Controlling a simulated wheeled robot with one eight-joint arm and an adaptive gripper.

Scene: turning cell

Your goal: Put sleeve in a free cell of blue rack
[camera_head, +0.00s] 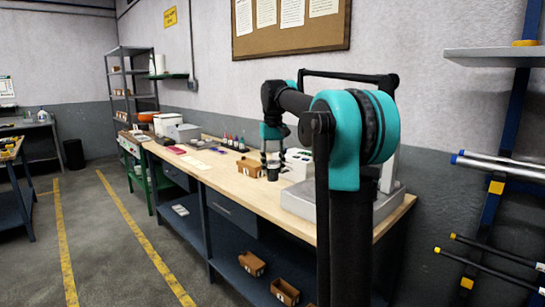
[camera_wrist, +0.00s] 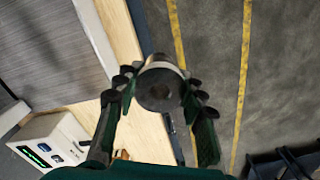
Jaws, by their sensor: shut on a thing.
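My gripper (camera_wrist: 160,92) is shut on the sleeve (camera_wrist: 158,90), a dark round cylinder with a small central hole and a paler band near its far end. In the wrist view the fingers press on it from both sides. In the head view my gripper (camera_head: 272,160) is over the workbench, and the dark sleeve (camera_head: 272,174) shows small below it. I cannot make out a blue rack with cells in either view; my arm hides part of the bench.
The wooden workbench (camera_head: 225,178) carries a brown bin (camera_head: 249,169), several small bottles (camera_head: 230,142) and a grey-white box (camera_head: 183,132). A white device with a green display (camera_wrist: 47,147) shows in the wrist view. More brown bins (camera_head: 252,264) lie on the lower shelf.

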